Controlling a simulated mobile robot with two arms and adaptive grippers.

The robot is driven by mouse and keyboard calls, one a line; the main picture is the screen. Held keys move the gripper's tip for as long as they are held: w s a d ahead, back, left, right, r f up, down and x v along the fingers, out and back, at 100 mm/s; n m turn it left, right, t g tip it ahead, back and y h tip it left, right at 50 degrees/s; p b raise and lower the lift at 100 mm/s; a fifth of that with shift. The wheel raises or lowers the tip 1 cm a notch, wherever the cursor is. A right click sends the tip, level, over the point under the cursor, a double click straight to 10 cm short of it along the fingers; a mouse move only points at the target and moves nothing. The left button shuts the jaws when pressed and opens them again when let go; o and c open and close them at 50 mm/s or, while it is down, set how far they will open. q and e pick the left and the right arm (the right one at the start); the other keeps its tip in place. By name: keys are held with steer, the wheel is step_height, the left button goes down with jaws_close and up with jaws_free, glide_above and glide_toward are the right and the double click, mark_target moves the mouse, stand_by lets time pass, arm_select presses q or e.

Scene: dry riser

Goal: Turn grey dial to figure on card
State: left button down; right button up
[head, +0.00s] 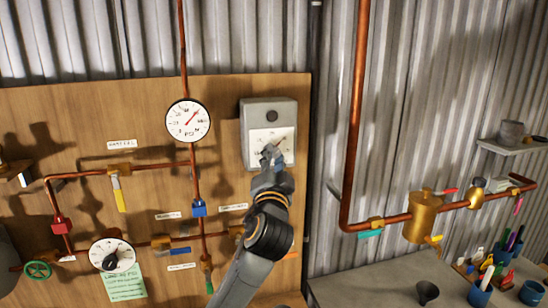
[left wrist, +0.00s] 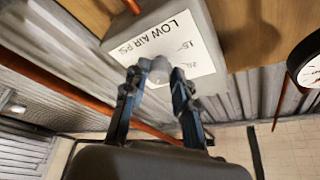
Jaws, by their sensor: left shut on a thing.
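The grey box (head: 247,135) on the wooden board has a white scale face (head: 285,135) with a pointer leaning up and right. In the left wrist view its face (left wrist: 200,50) reads LOW AIR PSI, with some figures. The grey dial (left wrist: 160,70) sits at this face, between the fingers of my left gripper (left wrist: 155,78). My left gripper (head: 269,156) is shut on the dial and hides most of it in the head view. A green card (head: 124,284) hangs at the lower left; its writing is too small to read surely. My right gripper is out of view.
A round PSI gauge (head: 188,120) is left of the box. A second white gauge (head: 111,254) is above the card. Copper pipes (head: 358,130) and a brass cylinder (head: 422,218) are at right. Cups and tools stand on the table (head: 375,285) below.

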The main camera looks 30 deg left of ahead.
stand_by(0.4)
arm_select(q)
steer(key=c, duration=1.1)
jaws_free()
steer(key=shift+o, duration=0.2)
steer(key=v, duration=1.2)
